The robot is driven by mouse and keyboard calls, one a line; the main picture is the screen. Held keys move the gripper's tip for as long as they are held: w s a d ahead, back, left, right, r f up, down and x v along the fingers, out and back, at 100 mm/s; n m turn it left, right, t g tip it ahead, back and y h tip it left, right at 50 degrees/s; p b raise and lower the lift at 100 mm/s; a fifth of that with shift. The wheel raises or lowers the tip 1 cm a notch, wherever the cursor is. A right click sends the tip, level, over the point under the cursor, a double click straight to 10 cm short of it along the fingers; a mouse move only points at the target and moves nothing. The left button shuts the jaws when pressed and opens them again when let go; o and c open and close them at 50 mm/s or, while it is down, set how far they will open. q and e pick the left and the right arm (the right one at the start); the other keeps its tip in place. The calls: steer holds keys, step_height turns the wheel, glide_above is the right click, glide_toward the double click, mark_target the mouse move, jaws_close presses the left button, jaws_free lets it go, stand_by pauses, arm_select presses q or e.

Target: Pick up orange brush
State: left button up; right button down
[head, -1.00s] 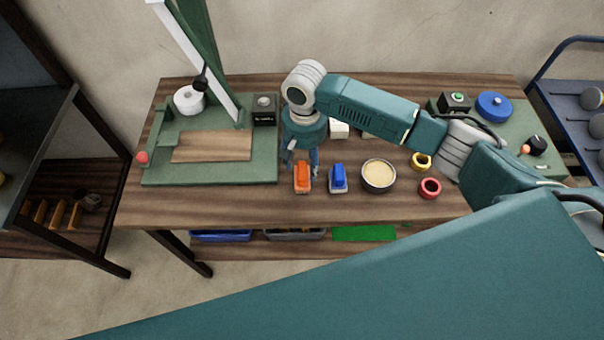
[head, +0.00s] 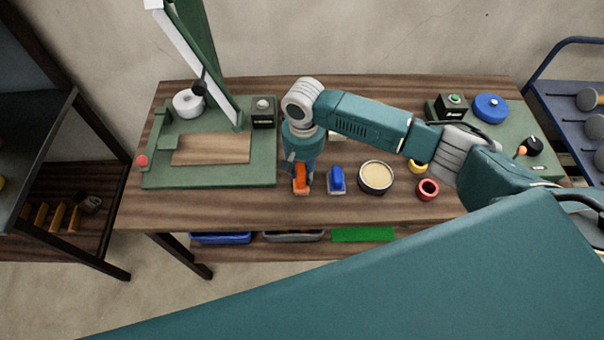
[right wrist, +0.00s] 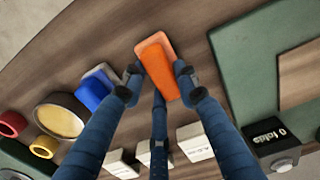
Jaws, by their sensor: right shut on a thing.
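The orange brush (head: 301,182) lies on the wooden table (head: 240,208), just left of the blue brush (head: 337,180). My right gripper (head: 303,172) is over it, pointing down, and hides its far part in the head view. In the right wrist view the orange brush (right wrist: 158,70) sits between the blue fingers of my right gripper (right wrist: 160,82), which are shut on it. I cannot tell whether it is off the table. The blue brush (right wrist: 97,86) is close beside one finger there. My left gripper is not in view.
A round tin (head: 376,177), a red ring (head: 427,190) and a yellow ring (head: 417,167) stand to the right. Left is a green board (head: 210,178) with a wooden plate and a black box (head: 264,113). White boxes (right wrist: 193,142) are close to the gripper. The table's front edge is clear.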

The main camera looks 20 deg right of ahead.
mark_target(303, 170)
step_height(303, 170, up, 20)
steer(key=b, duration=0.2)
stand_by(0.4)
